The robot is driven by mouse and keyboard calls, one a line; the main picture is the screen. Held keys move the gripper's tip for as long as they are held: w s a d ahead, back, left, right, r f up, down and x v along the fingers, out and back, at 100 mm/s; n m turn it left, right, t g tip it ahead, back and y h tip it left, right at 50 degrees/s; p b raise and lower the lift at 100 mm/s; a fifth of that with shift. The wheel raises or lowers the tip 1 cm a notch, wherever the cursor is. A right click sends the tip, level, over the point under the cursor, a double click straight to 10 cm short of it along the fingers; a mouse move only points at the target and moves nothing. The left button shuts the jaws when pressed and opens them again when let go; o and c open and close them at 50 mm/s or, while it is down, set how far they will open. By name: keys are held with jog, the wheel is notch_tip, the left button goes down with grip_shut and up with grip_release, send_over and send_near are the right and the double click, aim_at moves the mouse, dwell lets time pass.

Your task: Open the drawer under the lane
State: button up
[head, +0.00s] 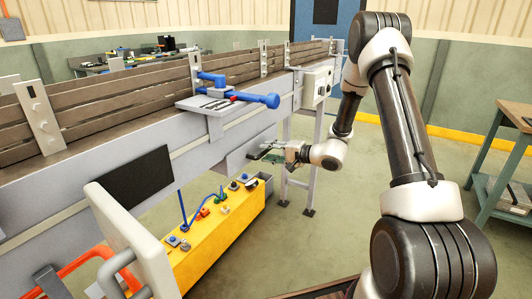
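The lane (120,97) runs from the left foreground to the back right, with brown slatted sides on a grey frame. A grey box-like front (240,157), which looks like the drawer, hangs under the lane left of my gripper. I see no clear gap around it, and its handle is not clear. My gripper (271,151) is at the end of my arm, pointing left, close to the right end of this grey front. It is small and dark here, so I cannot tell whether its fingers are open or touch anything.
A yellow bench (216,243) with several small coloured parts stands below the lane. A grey side shelf (212,104) with a blue fixture (247,98) juts out above. Lane legs (313,165) stand behind my gripper. A green table (500,150) is at the right; floor between is clear.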

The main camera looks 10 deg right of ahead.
jog(key=shift+x, duration=0.85)
grip_shut()
jog(key=shift+s+d, duration=0.1)
jog(key=f+v, duration=0.1)
jog(key=v, duration=0.7)
jog(key=f+v, duration=0.2)
jog(key=v, duration=0.6)
jog(key=shift+s+d+f, duration=0.15)
jog(key=shift+s+d, duration=0.3)
jog(key=shift+s, duration=0.05)
